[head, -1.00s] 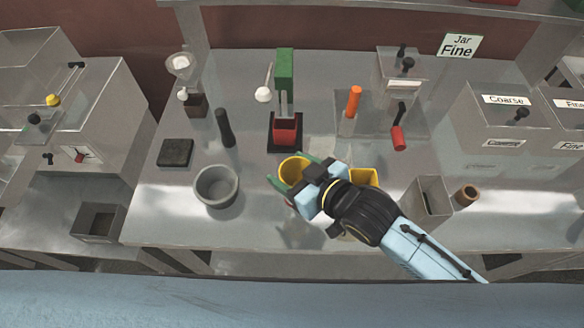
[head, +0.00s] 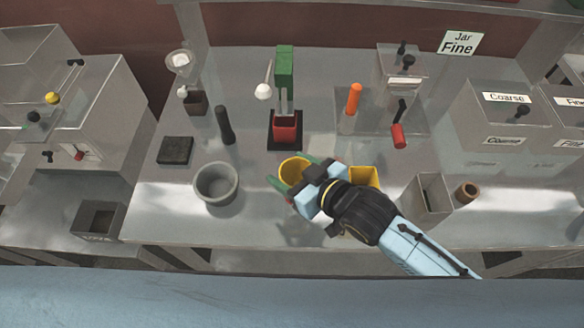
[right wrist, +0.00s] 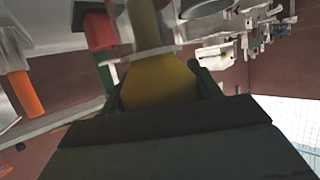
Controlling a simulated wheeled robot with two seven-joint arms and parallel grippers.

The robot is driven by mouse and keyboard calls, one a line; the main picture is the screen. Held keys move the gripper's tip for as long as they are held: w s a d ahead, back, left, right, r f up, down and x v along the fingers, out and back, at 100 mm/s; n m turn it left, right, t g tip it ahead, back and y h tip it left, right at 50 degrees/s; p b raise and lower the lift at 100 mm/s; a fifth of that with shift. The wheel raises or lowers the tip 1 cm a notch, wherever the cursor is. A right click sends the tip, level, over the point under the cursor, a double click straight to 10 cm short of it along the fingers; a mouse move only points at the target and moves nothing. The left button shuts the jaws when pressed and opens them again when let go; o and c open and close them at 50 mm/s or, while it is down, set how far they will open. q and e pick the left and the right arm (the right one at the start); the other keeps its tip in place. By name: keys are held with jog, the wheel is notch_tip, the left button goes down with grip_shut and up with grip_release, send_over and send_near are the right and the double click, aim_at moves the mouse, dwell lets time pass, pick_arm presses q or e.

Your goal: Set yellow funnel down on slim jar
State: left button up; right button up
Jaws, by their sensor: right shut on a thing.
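The yellow funnel (head: 293,168) is held between the green fingers of my right gripper (head: 292,174), over the middle of the bench, just in front of the red and green stand. In the right wrist view the funnel (right wrist: 155,86) fills the space between the fingers, its narrower tan part pointing away from the palm. My right gripper is shut on it. I cannot make out the slim jar for certain; the gripper and funnel hide what is directly beneath them. A pale clear edge crosses the funnel's narrow part in the wrist view. My left gripper is not seen.
A grey bowl (head: 217,184) stands to the left. The red and green stand (head: 285,127) is just behind the funnel. A yellow box (head: 364,177) is partly hidden by my right arm. An open metal box (head: 432,196) and brown cylinder (head: 466,192) stand right.

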jog(key=o, duration=1.1)
jog(key=shift+c, duration=0.2)
jog(key=shift+s, duration=0.1)
jog(key=v, duration=1.3)
jog(key=shift+s+b, duration=0.15)
jog(key=shift+b, duration=0.25)
